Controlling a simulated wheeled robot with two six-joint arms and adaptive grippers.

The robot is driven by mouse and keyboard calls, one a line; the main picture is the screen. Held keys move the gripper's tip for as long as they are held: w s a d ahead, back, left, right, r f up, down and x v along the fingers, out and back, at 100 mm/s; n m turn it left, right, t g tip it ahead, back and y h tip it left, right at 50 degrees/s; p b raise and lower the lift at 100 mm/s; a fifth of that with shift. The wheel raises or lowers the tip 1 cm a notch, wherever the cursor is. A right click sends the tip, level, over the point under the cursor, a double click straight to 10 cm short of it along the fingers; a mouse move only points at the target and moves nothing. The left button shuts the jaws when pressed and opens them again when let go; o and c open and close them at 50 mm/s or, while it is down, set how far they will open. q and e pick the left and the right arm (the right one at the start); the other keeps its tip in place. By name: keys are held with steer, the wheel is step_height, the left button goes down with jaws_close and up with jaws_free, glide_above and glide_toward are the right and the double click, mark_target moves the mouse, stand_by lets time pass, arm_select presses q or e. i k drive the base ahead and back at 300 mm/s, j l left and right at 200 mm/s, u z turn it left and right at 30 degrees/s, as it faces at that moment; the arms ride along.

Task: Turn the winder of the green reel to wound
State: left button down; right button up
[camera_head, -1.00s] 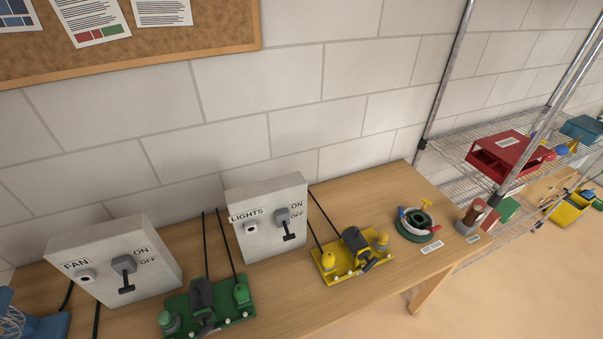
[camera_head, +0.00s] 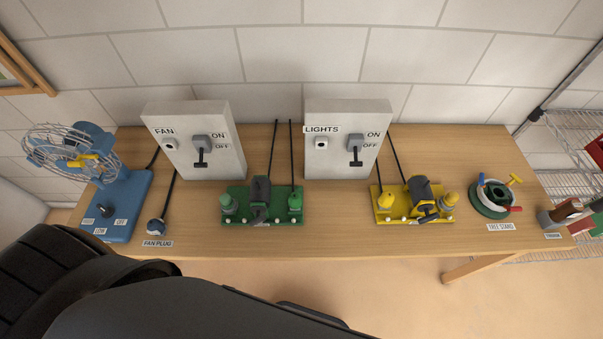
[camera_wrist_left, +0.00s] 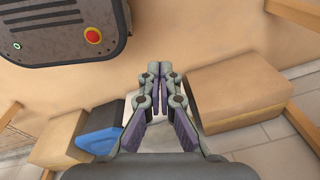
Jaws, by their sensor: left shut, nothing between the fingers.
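The green reel (camera_head: 280,216) is on the wooden bench near its front edge, in the head view. It has a green base, green knobs at both ends and a dark upright part with a dark handle in the middle. Two black cords rise behind it. A similar yellow reel (camera_head: 392,214) stands to its right. My left gripper (camera_wrist_left: 158,72) shows only in the left wrist view, shut and empty, away from the bench. My dark arm links fill the lower left of the head view. My right gripper is not in view.
Behind the reels stand the FAN box (camera_head: 190,170) and LIGHTS box (camera_head: 320,170) with levers. A blue fan (camera_head: 125,205) and fan plug (camera_head: 156,227) are left; a tree stand (camera_head: 488,211) is right. In the wrist view, cardboard boxes (camera_wrist_left: 235,92) lie on the floor.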

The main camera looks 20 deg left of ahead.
mark_target(258, 210)
steer(key=u, duration=1)
